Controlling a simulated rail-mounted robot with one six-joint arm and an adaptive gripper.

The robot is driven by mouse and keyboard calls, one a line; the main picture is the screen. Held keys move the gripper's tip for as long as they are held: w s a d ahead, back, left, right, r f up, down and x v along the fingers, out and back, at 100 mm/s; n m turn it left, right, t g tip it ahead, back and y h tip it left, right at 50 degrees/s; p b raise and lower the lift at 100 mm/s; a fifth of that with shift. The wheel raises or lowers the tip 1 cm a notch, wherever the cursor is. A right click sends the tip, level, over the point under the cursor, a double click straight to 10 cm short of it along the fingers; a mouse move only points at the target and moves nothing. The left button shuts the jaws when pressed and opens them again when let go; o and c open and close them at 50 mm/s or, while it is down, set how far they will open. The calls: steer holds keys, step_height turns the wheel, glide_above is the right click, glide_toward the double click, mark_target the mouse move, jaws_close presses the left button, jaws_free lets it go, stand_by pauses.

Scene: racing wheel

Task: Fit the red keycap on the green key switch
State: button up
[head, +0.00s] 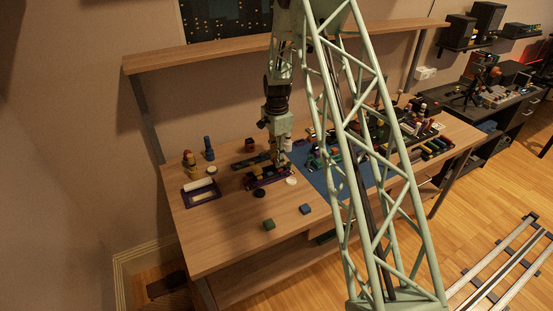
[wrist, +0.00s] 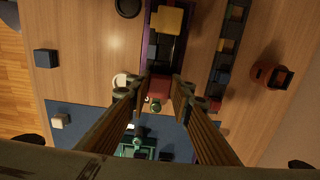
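The red keycap (wrist: 159,87) sits between my two fingertips in the wrist view, and my gripper (wrist: 159,82) looks shut on it. It is at the near end of a purple-edged key holder (wrist: 147,42), which holds a yellow block (wrist: 168,18) and several dark keys. I cannot tell whether the keycap touches the holder or is above it. In the head view my gripper (head: 280,161) points down at the purple holder (head: 268,179). I cannot make out the green key switch with certainty; the fingers and keycap may hide it.
A dark strip of keys (wrist: 222,60) lies beside the holder. A red-and-black part (wrist: 271,76) is farther right. A blue mat (head: 316,178) carries several parts.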

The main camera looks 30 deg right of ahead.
steer(key=shift+f, duration=0.35)
steer(key=o, duration=0.7)
steer(key=shift+r, duration=0.15)
step_height(320, 180, up, 12)
stand_by(0.7)
stand_by(0.4)
stand_by(0.5)
